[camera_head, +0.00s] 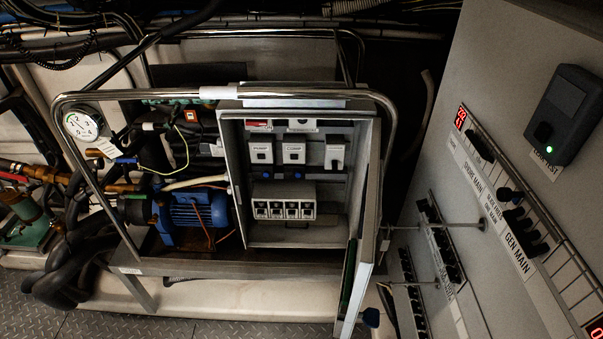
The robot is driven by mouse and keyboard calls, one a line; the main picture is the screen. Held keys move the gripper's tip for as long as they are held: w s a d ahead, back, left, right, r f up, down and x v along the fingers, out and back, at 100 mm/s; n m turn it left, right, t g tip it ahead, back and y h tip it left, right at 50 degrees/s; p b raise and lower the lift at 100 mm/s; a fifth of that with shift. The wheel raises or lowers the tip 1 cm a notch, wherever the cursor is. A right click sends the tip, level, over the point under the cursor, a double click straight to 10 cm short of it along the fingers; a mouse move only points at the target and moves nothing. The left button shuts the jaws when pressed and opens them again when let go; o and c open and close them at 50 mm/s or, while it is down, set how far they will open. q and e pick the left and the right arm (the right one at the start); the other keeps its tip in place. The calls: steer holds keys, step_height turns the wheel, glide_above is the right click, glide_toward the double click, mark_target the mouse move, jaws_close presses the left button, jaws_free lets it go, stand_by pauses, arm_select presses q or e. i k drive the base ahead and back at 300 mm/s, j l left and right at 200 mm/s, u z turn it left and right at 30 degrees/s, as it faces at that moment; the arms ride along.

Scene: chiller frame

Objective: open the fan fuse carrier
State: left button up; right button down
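An open grey electrical box (232,175) stands in the chiller frame. Its upper row holds three white fuse carriers: a left one (261,152) whose label seems to read PUMP, a middle one (294,153) whose label seems to read COMP, and a right one (335,154). The right carrier looks different from the other two, with a pale front and a small dark spot near its top. Its label is too small to read, so I cannot confirm that it is the fan carrier or whether it is open. Neither of my grippers is in view.
The box door (366,235) hangs open at the right. A metal tube rail (235,95) arches around the box. A white four-part block (284,201) sits below the carriers. A blue motor (195,213) stands left. A grey switch panel (500,160) fills the right side.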

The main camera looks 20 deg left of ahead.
mark_target(291, 213)
steer(key=j+z, duration=0.4)
steer(key=k+j+z, duration=0.1)
steer(key=j+z, duration=0.25)
steer(key=k+j+z, duration=0.15)
steer(key=j+z, duration=0.25)
steer(key=j, duration=0.15)
